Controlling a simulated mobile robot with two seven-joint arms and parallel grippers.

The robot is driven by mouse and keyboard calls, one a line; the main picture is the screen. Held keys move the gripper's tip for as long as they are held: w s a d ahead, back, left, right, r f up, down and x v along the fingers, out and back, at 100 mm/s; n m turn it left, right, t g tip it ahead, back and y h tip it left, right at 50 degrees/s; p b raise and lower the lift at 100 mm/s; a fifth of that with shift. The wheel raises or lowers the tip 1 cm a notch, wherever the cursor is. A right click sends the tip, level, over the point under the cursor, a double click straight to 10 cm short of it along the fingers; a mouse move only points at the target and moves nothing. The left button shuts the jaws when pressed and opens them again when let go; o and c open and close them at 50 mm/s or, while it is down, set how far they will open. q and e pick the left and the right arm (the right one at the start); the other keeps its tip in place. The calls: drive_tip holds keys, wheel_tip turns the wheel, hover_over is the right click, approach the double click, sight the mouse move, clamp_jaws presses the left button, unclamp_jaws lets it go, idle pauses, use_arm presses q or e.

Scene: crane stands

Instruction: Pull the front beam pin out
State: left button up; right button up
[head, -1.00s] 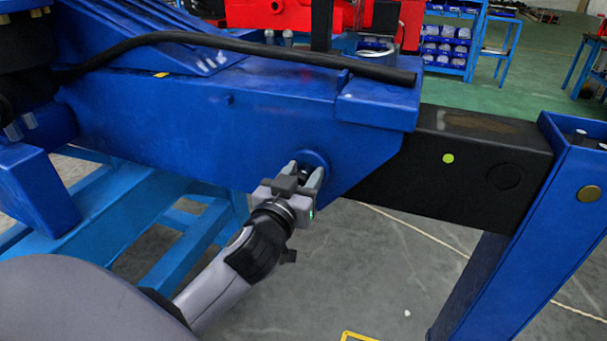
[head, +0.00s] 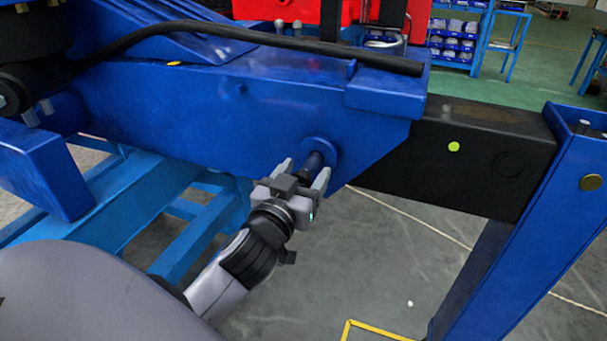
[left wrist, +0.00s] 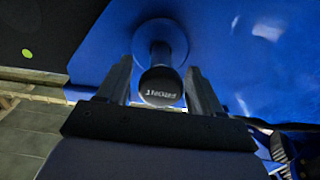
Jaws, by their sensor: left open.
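The front beam pin (head: 314,164) is a dark cylinder sticking out of a round blue collar (head: 331,149) on the side of the blue beam (head: 235,125). In the left wrist view its dark end face (left wrist: 160,86) bears upside-down lettering that reads FRONT. My left gripper (head: 304,174) is open, with one finger on each side of the pin's outer end. The left wrist view shows this gripper (left wrist: 159,72) with gaps between both fingers and the pin. How deep the pin sits inside the beam is hidden. My right gripper is not in view.
A black inner beam (head: 470,155) extends right from the blue beam to a blue upright leg (head: 530,220). A black hose (head: 240,45) runs along the top. Light-blue frame bars (head: 150,195) lie below left. Grey floor below the black beam is open.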

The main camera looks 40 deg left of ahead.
use_arm(q)
drive_tip(key=b+v, duration=0.1)
drive_tip(key=v, duration=0.6)
idle(0.6)
drive_tip(key=s+d+f+m+g+h+p, duration=0.1)
drive_tip(key=s+d+f+g+h, duration=0.1)
drive_tip(key=f, duration=0.7)
drive_tip(key=s+d+f+m+g+h+p, duration=0.1)
drive_tip(key=s+d+f+m+g+h, duration=0.1)
drive_tip(key=f, duration=0.7)
drive_tip(key=s+d+f+m+g+h+p, duration=0.1)
drive_tip(key=s+d+f+m+g+h, duration=0.1)
drive_tip(key=s+f, duration=0.4)
wheel_tip(320, 180, down, 4)
drive_tip(key=shift+d+r+g, duration=0.15)
drive_tip(key=shift+d+g, duration=0.45)
drive_tip(key=shift+d, duration=0.15)
drive_tip(key=shift+s, duration=0.1)
drive_tip(key=c, duration=0.4)
drive_tip(key=shift+c, duration=0.2)
